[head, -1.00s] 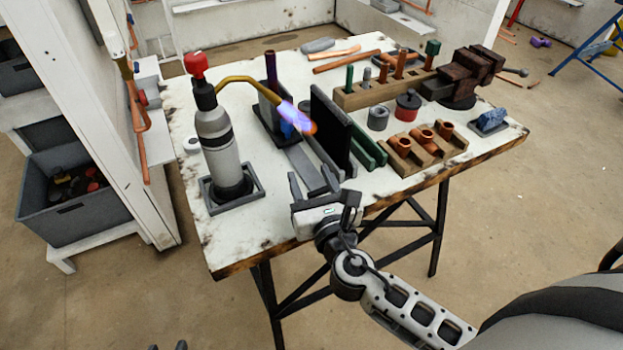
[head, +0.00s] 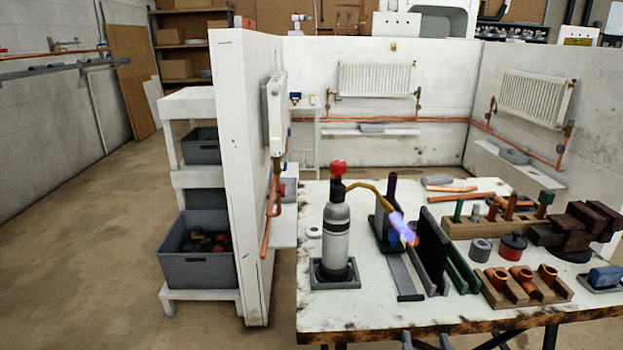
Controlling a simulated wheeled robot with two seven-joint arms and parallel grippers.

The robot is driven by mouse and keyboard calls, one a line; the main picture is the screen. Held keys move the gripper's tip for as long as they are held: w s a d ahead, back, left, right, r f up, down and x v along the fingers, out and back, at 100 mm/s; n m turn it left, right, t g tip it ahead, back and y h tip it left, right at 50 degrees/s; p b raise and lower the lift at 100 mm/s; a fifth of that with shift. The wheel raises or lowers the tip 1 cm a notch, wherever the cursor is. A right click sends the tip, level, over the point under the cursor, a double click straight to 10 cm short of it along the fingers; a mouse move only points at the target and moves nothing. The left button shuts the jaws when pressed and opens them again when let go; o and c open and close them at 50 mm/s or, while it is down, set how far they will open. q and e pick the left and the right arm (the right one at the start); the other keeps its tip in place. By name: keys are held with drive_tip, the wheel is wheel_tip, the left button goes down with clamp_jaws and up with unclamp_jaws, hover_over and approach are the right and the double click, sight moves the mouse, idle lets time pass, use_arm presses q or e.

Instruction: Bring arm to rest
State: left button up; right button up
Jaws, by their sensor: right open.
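My right gripper (head: 425,342) shows only as two fingertips at the bottom edge of the head view. They stand apart with nothing between them, at the front edge of the workbench (head: 340,312). The rest of my right arm is out of the picture, and my left gripper is not in view. On the bench, a lit torch (head: 336,235) with a red knob stands upright in a grey holder. Its blue flame points toward a dark upright panel (head: 433,250).
A wooden block (head: 527,291) with copper fittings, a red-and-black tin (head: 513,246) and a vise (head: 577,232) are on the bench's right. A white partition (head: 240,180) and grey bins (head: 197,252) stand left. Open floor (head: 90,260) lies farther left.

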drive_tip(key=s+a+f+m+g+y, duration=0.2)
drive_tip(key=s+f+m, duration=0.4)
drive_tip(key=m, duration=1)
drive_tip(key=s+a+f+m+g+y, duration=0.2)
drive_tip(key=s+f+m+g, duration=0.3)
drive_tip(key=m, duration=1)
drive_tip(key=s+f+y, duration=0.1)
drive_tip(key=s, duration=0.2)
drive_tip(key=shift+s+a+f+m, duration=0.2)
drive_tip(key=shift+s+a+m, duration=0.1)
drive_tip(key=shift+a+m, duration=0.1)
